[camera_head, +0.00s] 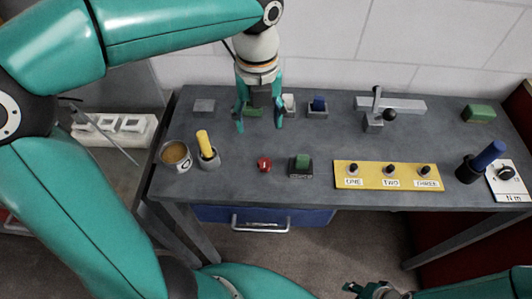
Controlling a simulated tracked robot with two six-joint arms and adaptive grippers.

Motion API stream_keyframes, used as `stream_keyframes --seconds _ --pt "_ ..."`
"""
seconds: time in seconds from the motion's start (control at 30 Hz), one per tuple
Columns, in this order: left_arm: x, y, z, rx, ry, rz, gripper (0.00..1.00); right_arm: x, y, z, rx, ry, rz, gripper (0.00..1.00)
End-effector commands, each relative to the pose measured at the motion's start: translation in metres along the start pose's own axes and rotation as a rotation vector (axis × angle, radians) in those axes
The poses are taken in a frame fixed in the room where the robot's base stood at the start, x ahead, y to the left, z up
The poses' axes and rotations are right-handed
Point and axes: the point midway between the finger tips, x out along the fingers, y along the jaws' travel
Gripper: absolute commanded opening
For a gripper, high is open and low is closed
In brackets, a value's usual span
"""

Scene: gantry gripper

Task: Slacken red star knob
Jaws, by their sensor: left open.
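The red star knob (264,164) is a small red piece on the grey table, left of the middle and near the front half. My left gripper (259,126) points down over the table behind the knob, with its teal fingers spread apart and nothing seen between them. It is apart from the knob. My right gripper (372,291) shows only partly at the bottom edge, in front of and below the table; its fingers are too cut off to judge.
A green block in a dark holder (300,167) stands just right of the knob. A cup (176,156) and a yellow-handled holder (208,150) stand left. A yellow panel (387,177) with knobs lies right. A lever clamp (380,108) stands behind it.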

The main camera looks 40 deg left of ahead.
Motion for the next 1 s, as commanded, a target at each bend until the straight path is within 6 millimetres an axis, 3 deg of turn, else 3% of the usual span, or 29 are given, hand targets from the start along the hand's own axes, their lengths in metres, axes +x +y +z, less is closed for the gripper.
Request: stream_keyframes --seconds 0.6,0.8,1.0 --pt "0.126 -0.011 -0.003 0.026 0.005 0.004 0.64 0.004 0.002 0.0 0.001 0.001 0.0 0.4" --pt "0.147 -0.012 -0.003 0.026 0.003 0.002 0.64 0.005 0.002 0.0 0.0 0.001 0.0 0.4" --pt "0.153 -0.012 -0.003 0.027 0.002 0.0 0.64 0.005 0.002 0.0 0.0 0.001 0.0 0.4"
